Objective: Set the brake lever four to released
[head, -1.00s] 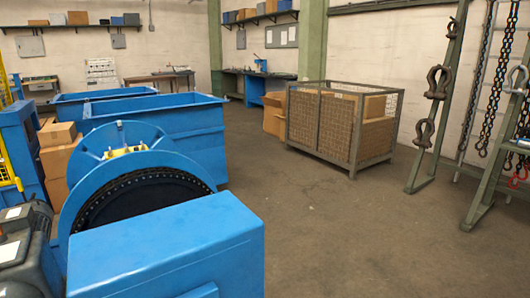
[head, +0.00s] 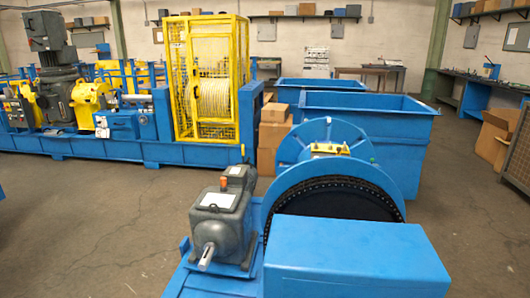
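No brake lever can be made out for certain in the head view. Close in front stands a blue chain drive with a large blue wheel guard (head: 386,178) and a dark chain (head: 335,183) running around the wheel. A blue box cover (head: 355,262) sits in front of the wheel. A dark grey gearbox (head: 224,222) with a bare metal shaft end (head: 206,258) stands to its left. A small yellow bracket (head: 325,150) sits on the hub behind the wheel's top edge. Neither of my grippers is in view.
At the back left stands a long blue machine with a yellow cage (head: 209,83) and a grey motor (head: 47,33). Blue bins (head: 365,130) and cardboard boxes (head: 272,135) stand behind the drive. The floor (head: 90,225) at the left is clear.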

